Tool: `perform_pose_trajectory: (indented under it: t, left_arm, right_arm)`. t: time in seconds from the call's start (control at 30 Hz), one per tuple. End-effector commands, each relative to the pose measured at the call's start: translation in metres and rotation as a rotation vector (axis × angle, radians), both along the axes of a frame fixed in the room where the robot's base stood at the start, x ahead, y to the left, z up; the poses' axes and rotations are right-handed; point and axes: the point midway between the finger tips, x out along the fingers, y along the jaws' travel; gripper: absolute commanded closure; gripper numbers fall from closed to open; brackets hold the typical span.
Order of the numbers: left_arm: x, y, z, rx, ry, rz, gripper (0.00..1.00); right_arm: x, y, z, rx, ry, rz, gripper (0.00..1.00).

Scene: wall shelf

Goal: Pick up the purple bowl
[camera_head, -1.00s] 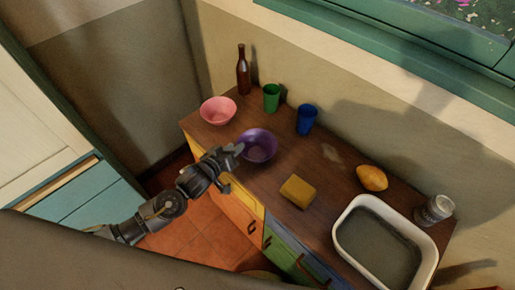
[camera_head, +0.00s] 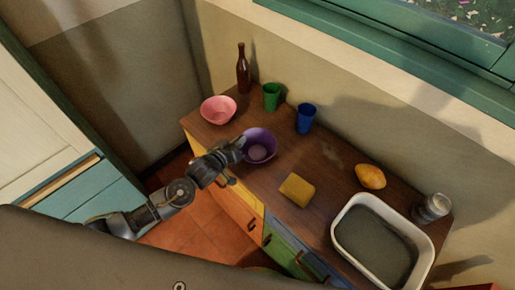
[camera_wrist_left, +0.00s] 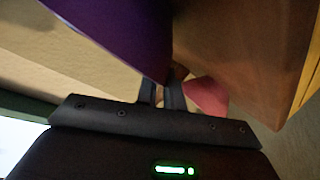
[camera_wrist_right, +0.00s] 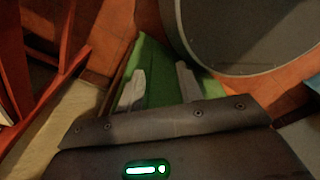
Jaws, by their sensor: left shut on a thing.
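The purple bowl (camera_head: 262,146) sits near the front left edge of the wooden counter in the head view, seemingly a little tilted. My left gripper (camera_head: 240,146) is at its left rim, shut on it. In the left wrist view the bowl's purple side (camera_wrist_left: 125,28) fills the upper left, and the left gripper's fingers (camera_wrist_left: 160,92) meet its edge. My right gripper (camera_wrist_right: 160,85) shows only in the right wrist view, its two fingers apart with nothing between them, in front of a green surface.
A pink bowl (camera_head: 218,109) is behind and left of the purple bowl. A green cup (camera_head: 271,97), blue cup (camera_head: 306,119) and brown bottle (camera_head: 243,70) stand along the wall. A yellow sponge (camera_head: 297,189), a yellow fruit (camera_head: 370,176), a glass jar (camera_head: 432,208) and a white basin (camera_head: 346,252) are to the right.

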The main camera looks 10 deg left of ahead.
Motion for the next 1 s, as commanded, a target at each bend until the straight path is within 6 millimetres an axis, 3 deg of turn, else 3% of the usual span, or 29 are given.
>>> perform_pose_trajectory:
  t: [0.37, 0.57, 0.67, 0.9, 1.0]
  left_arm:
    - [-0.002, -0.001, -0.002, 0.003, 0.006, -0.003, 1.0]
    - [-0.001, -0.001, 0.009, 0.002, 0.003, -0.002, 1.0]
    - [-0.001, -0.001, 0.026, 0.0, -0.001, -0.003, 1.0]
    - [-0.043, 0.013, 0.081, 0.0, -0.002, -0.003, 1.0]
    - [-0.066, 0.02, 0.093, 0.001, 0.002, -0.003, 1.0]
  right_arm:
    - [0.0, -0.001, -0.001, -0.001, 0.0, 0.0, 0.64]
    - [0.0, -0.001, -0.008, -0.001, 0.0, 0.0, 0.64]
    - [0.0, -0.001, -0.017, -0.001, 0.0, 0.0, 0.64]
    - [0.0, -0.001, -0.024, -0.001, 0.0, 0.0, 0.64]
    - [0.0, -0.001, -0.03, -0.001, 0.001, 0.0, 0.64]
